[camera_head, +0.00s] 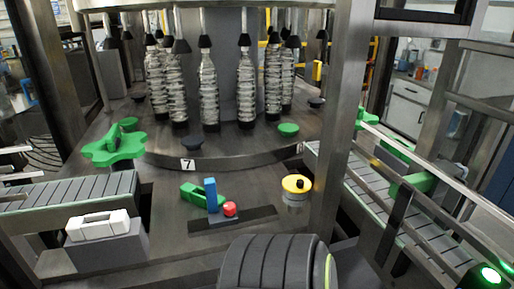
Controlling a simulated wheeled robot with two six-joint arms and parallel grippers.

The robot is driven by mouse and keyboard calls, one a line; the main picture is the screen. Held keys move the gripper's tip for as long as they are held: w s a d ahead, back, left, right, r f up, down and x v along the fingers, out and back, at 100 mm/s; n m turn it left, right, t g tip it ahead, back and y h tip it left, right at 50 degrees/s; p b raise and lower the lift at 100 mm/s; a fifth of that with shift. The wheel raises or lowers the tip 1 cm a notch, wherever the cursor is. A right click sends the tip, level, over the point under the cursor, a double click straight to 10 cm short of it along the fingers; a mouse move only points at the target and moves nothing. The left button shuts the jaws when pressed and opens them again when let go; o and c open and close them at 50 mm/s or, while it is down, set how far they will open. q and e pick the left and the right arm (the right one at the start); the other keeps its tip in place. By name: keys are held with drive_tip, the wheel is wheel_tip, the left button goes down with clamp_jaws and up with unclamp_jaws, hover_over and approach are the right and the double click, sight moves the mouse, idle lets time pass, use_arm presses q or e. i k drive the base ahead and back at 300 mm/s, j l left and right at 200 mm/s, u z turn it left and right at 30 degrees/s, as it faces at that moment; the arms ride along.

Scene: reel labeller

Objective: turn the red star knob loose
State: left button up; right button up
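The small red knob (230,208) sits low on the machine deck, at the right foot of an upright blue block (211,194). Both are at a dark flat rail (258,216). A green piece (193,194) lies just behind and left of the blue block. The knob is too small here to make out its star shape or whether it is tight. Neither of my grippers is in view, and nothing is touching the knob.
A yellow-topped round part (296,187) stands right of the knob. Bottles (246,92) hang on the carousel behind. A green star wheel (114,147) and a grey block with a white device (98,225) are left. A conveyor (420,228) runs right; a steel post (346,100) stands between.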

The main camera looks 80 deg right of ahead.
sight(229, 208)
drive_tip(key=j+z, duration=0.1)
drive_tip(key=z, duration=0.8)
drive_tip(key=j+z, duration=0.1)
drive_tip(key=z, duration=0.35)
drive_tip(key=k+z, duration=0.1)
drive_tip(key=z, duration=0.35)
